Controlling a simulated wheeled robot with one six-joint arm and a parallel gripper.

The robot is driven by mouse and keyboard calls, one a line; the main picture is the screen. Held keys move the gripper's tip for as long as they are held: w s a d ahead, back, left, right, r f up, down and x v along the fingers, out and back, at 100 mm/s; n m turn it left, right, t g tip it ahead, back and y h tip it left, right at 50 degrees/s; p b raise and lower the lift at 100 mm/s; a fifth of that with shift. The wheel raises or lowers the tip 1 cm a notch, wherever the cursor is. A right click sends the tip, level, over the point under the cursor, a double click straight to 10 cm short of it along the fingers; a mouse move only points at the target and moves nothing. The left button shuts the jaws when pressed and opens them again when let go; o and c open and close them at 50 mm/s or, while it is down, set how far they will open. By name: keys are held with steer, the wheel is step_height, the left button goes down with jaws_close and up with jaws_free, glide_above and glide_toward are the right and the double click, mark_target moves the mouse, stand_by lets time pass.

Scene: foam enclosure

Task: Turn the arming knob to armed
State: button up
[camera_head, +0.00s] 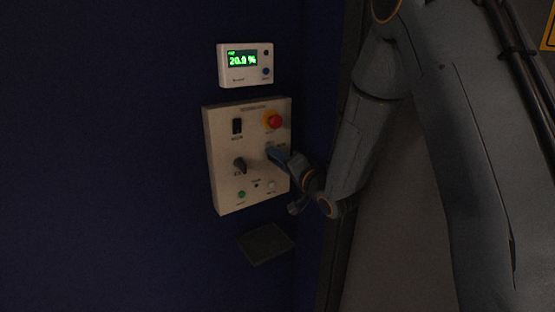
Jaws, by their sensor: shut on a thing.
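A pale control panel (224,182) is fixed to the dark blue wall. A black knob (239,165) sits at its left middle; its lettering is too small to read. My gripper (273,154) is at the panel's right middle, below the red button. It is shut on a knob there, which the gripper mostly hides. I cannot read that knob's labels or tell which way it points.
The panel also carries a black rocker switch (237,126), a red mushroom button (275,121) on yellow and a green button (241,195). A white display unit (245,66) reading 20.9 % hangs above. A small dark ledge (266,243) is below. My arm fills the right side.

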stand_by(0.4)
steer(key=o, duration=1)
steer(key=shift+o, duration=0.2)
steer(key=b+v, duration=0.2)
steer(key=v, duration=0.5)
steer(key=shift+s+d, duration=0.25)
steer(key=shift+s, duration=0.1)
